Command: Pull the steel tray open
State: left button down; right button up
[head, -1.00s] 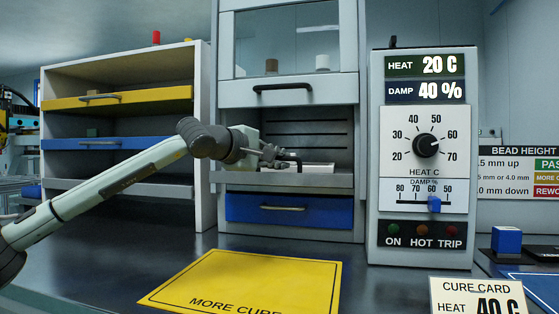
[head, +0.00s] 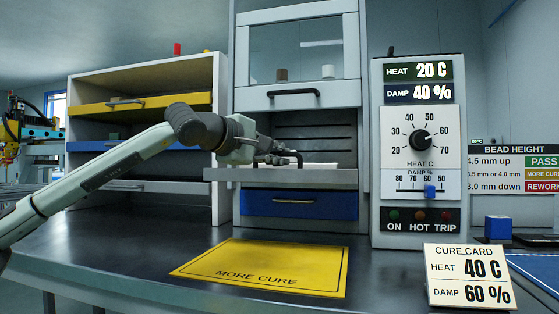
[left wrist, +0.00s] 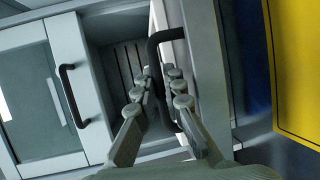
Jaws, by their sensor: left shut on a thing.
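The steel tray (head: 230,175) is a flat grey shelf that juts out from the front of the grey cabinet, above a blue drawer. A pale flat piece (head: 321,166) lies on it. The tray's black bar handle (head: 297,157) stands up near its front edge. My left gripper (head: 277,160) reaches in from the left and is shut on this handle. In the left wrist view the ribbed fingers (left wrist: 162,90) close around the black handle (left wrist: 153,48), and hide part of it. My right gripper is not in view.
The cabinet's glazed door (head: 296,55) is above the tray, with the blue drawer (head: 290,204) below. A yellow mat (head: 265,268) lies in front on the dark bench. The control panel (head: 417,150) stands to the right. An open shelf unit (head: 145,75) stands left, behind my arm.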

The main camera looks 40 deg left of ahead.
pick_arm(q)
jog(key=c, duration=1.9)
grip_release()
jog(key=shift+s, duration=0.15)
jog(key=shift+v, duration=1)
jog(key=v, duration=1)
